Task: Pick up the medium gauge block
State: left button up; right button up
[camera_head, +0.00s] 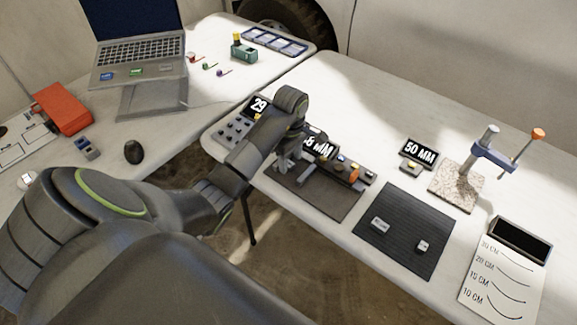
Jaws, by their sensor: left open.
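Two small pale metal blocks lie apart on the dark ribbed mat (410,205). The larger block (380,224) is at the left and the smaller block (423,246) is to its right. I cannot tell from the picture which gauge block is the medium one. My left gripper (294,168) points down over the dark grey mat (335,205) with the measuring device (345,172), to the left of the two blocks. It is open, and its fingers are small and partly hidden by my arm. My right gripper is not in view.
A "50 MM" display (419,153) and a clamp stand (481,160) on a stone plate are behind the ribbed mat. A lined chart (500,278) lies to its right. A "29" display (259,105) and a laptop (140,50) are at the left.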

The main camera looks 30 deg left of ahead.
aim_at(291, 164)
pick_arm(q)
jog(key=shift+f, duration=0.75)
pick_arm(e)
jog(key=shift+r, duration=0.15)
pick_arm(q)
jog(key=shift+c, duration=0.2)
grip_shut()
jog(key=shift+w, duration=0.1)
jog(key=shift+r, duration=0.35)
notch_tip(291, 164, up, 5)
jog(key=shift+r+p, duration=0.2)
jog(key=shift+p, duration=0.55)
notch_tip(291, 164, up, 2)
jog(key=shift+p, duration=1.1)
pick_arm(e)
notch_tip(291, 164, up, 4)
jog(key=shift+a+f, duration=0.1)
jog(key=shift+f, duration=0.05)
pick_arm(q)
jog(key=shift+r+p, duration=1)
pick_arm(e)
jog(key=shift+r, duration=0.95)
